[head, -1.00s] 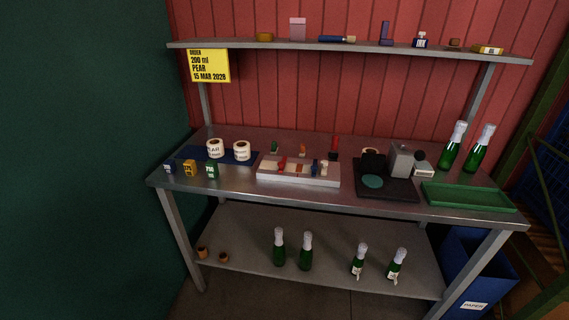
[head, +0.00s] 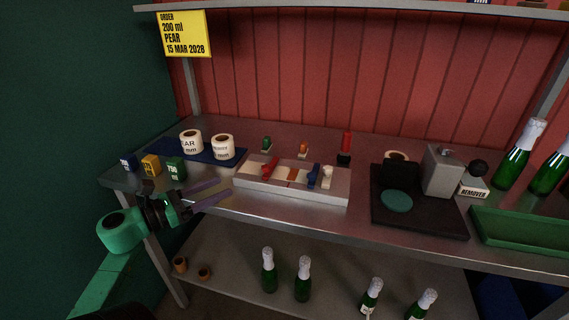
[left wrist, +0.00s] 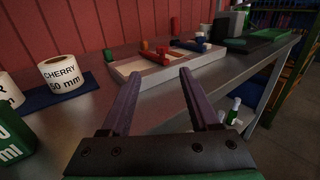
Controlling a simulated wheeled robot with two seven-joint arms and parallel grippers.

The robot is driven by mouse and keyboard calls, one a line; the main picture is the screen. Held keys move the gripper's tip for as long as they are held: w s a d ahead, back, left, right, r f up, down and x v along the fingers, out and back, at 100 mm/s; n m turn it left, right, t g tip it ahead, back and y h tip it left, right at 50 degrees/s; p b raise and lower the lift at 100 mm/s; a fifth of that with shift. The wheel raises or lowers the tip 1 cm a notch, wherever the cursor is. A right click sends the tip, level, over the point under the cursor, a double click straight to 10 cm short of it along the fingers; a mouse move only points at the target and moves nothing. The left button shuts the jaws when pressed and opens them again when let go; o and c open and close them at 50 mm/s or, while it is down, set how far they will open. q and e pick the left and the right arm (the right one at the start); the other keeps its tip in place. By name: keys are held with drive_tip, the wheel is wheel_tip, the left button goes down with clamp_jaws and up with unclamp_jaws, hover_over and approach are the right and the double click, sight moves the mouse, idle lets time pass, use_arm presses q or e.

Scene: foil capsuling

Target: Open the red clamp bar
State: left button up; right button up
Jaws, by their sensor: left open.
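The red clamp bar (head: 270,166) lies on the left part of a pale block with several slots (head: 290,191) on the steel bench. It also shows, small, in the left wrist view (left wrist: 160,56), on the block beyond my fingers. My left gripper (head: 222,190) is open and empty, in front of the block's left end and apart from it. Its two dark fingers point toward the block in the left wrist view (left wrist: 160,74). My right gripper is not in view.
Blue (head: 313,176) and white (head: 327,177) pieces stand on the block's right part. Label rolls (head: 191,141) lie on a blue mat (head: 165,150) to the left, near small coloured boxes (head: 151,165). A dark machine (head: 418,205) and a green tray (head: 520,230) stand right.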

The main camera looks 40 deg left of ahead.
sight(267, 166)
use_arm(q)
drive_tip(key=w, duration=0.1)
drive_tip(key=w+d, duration=0.1)
drive_tip(key=w, duration=0.1)
drive_tip(key=shift+d+r+m, duration=0.15)
drive_tip(key=shift+d+m, duration=0.05)
drive_tip(key=shift+m, duration=0.1)
drive_tip(key=x, duration=0.1)
drive_tip(key=p+x, duration=0.2)
drive_tip(key=shift+w+r, duration=0.35)
drive_tip(key=shift+w, duration=0.05)
drive_tip(key=x, duration=0.4)
drive_tip(key=p+x, duration=0.1)
drive_tip(key=x, duration=0.1)
drive_tip(key=shift+w+d+f, duration=0.2)
drive_tip(key=shift+w+f, duration=0.1)
drive_tip(key=shift+w, duration=0.1)
drive_tip(key=shift+w+d+f, duration=0.1)
drive_tip(key=shift+w, duration=0.4)
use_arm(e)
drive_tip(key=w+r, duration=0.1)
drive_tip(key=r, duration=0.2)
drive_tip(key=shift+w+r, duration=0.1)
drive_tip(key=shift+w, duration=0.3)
use_arm(q)
clamp_jaws()
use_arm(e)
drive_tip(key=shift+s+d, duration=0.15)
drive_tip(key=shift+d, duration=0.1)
